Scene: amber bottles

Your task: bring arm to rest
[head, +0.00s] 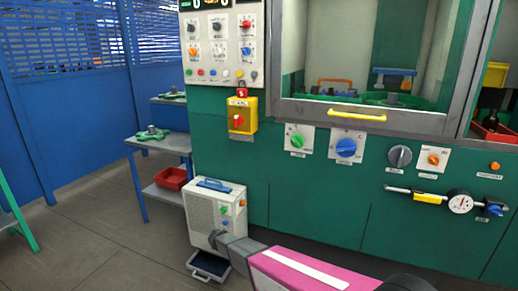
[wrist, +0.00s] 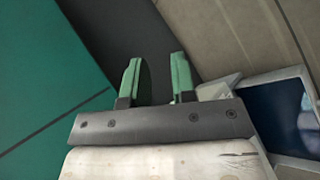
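My gripper (head: 222,240) is low in the head view, at the end of my pink and grey arm, in front of a white box-shaped unit (head: 203,215). I cannot tell from this view whether it touches the unit. In the wrist view, the two green fingers of my gripper (wrist: 156,65) stand apart with nothing between them. Beyond them are a dark strip, a green panel (wrist: 40,75) and the floor.
A green machine (head: 320,185) with knobs and a window fills the middle and right. A grey side table (head: 165,142) with a red bin (head: 172,178) stands left of it. A dark open tray (head: 208,265) lies below the white unit. Open floor (head: 90,235) spreads left.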

